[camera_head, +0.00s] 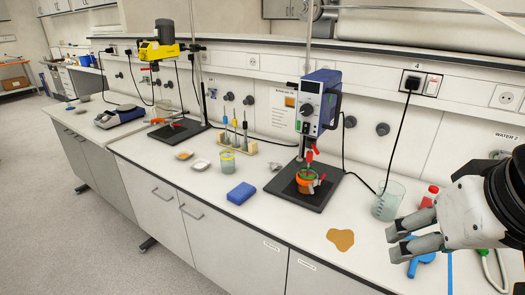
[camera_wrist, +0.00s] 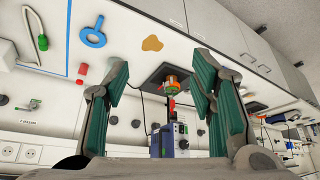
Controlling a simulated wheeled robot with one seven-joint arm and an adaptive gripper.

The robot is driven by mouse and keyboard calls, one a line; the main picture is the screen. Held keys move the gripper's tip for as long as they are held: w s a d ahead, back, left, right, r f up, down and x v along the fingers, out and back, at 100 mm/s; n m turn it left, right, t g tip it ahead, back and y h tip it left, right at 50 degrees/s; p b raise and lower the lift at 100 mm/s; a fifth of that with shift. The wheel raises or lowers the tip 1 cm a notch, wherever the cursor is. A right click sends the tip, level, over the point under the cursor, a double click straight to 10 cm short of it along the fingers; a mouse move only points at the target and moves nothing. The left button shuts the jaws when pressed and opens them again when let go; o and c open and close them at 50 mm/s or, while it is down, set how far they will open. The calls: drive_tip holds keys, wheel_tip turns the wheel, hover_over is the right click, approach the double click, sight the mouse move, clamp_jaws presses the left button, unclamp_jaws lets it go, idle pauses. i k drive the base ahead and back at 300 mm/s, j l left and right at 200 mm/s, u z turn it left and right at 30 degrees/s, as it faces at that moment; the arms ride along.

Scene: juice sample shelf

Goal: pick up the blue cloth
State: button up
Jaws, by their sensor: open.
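The blue cloth (camera_head: 241,193) looks like a small folded blue block. It lies flat near the front edge of the white bench, left of the stirrer stand, in the head view. I cannot make it out in the wrist view. My gripper (camera_head: 394,244) is at the right of the head view, above the bench and far to the right of the cloth. In the wrist view my gripper (camera_wrist: 158,68) has its two green-lined fingers wide apart with nothing between them.
A stirrer stand (camera_head: 321,185) with an orange-ringed vessel stands between cloth and gripper.

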sight(241, 194)
drive_tip(key=i+j, duration=0.2)
drive_tip(key=j, duration=0.2)
drive_tip(key=i+j, duration=0.15)
drive_tip(key=j, duration=0.2)
drive_tip(key=i+j, duration=0.2)
drive_tip(key=j, duration=0.2)
drive_tip(key=i+j+u, duration=0.1)
drive_tip(key=j, duration=0.25)
drive_tip(key=i+j, duration=0.25)
drive_tip(key=j, duration=0.15)
drive_tip(key=i+j, duration=0.2)
drive_tip(key=j, duration=0.15)
